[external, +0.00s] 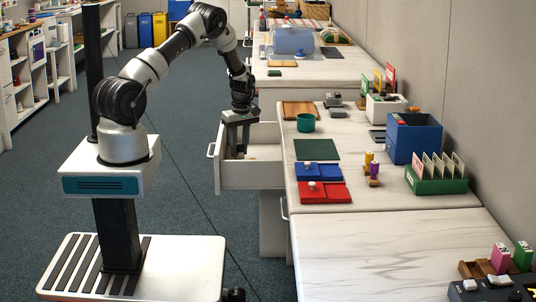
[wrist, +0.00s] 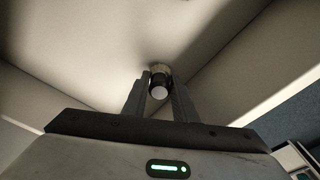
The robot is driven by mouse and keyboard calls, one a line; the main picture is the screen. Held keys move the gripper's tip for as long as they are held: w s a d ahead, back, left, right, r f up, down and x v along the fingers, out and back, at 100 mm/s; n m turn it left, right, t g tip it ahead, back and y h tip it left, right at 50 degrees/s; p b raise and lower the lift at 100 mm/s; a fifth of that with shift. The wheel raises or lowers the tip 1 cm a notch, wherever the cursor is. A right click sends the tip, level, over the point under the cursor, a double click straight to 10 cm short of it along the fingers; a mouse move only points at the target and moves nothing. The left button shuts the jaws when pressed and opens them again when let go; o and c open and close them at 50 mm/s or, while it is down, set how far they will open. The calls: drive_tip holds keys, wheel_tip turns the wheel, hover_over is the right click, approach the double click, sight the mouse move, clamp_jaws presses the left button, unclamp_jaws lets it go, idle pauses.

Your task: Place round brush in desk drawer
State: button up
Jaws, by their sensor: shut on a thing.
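The white desk drawer (external: 252,177) is pulled out from the desk, toward the left. My gripper (external: 238,150) points down inside the drawer, its fingertips below the rim. In the wrist view my gripper (wrist: 159,88) is shut on the round brush (wrist: 158,91), seen end-on as a dark cylinder with a pale round end and a tan part beyond. The pale drawer walls (wrist: 70,60) surround it in that view. I cannot tell whether the brush touches the drawer floor. In the external view the brush is mostly hidden by the fingers and drawer wall.
Open floor (external: 190,195) lies left of the drawer.

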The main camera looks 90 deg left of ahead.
sight(242, 157)
drive_tip(key=shift+f, duration=0.45)
drive_tip(key=shift+f, duration=0.2)
drive_tip(key=o, duration=1)
drive_tip(key=shift+r, duration=0.1)
drive_tip(key=r+p, duration=0.1)
drive_tip(key=r, duration=0.3)
drive_tip(key=d+r+p, duration=0.1)
drive_tip(key=r, duration=0.3)
drive_tip(key=r+p, duration=0.1)
drive_tip(key=r, duration=0.3)
drive_tip(key=shift+w+d+r, duration=0.1)
drive_tip(key=shift+w+d, duration=0.05)
drive_tip(key=shift+w, duration=0.25)
